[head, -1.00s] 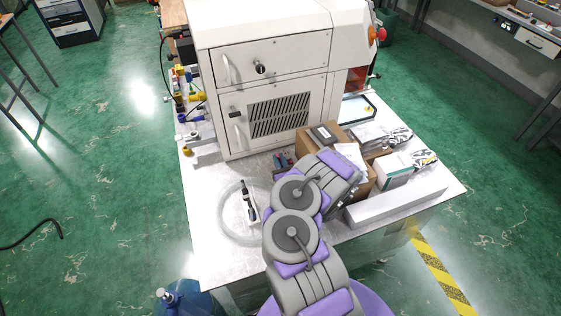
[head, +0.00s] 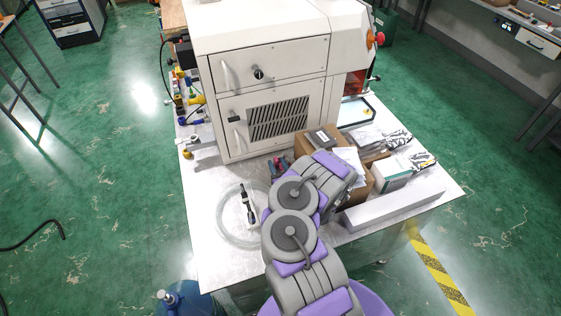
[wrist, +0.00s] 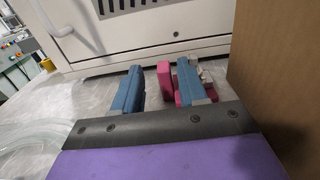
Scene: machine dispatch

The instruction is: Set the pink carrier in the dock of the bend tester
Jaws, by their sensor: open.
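The pink carrier (wrist: 165,80) lies low on the bench top in the wrist view, close to the foot of the white machine. One upright pink part shows between my fingers, nearer the right one; more pink shows behind and beside the right finger, which hides part of it. My gripper (wrist: 160,66) is open, its two blue fingers apart. In the head view the fingertips are small and mostly behind my arm. A large white machine (head: 275,65) with a vented door stands behind; I cannot tell whether it is the bend tester, and no dock is clearly visible.
A cardboard box (wrist: 275,75) stands close on the right of my gripper. White boxes (head: 392,172) and packets crowd the bench's right side. A coil of clear tube (head: 222,222) with a dark-and-white tool (head: 249,205) lies left of my arm. The bench (head: 205,255) is bare at front left.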

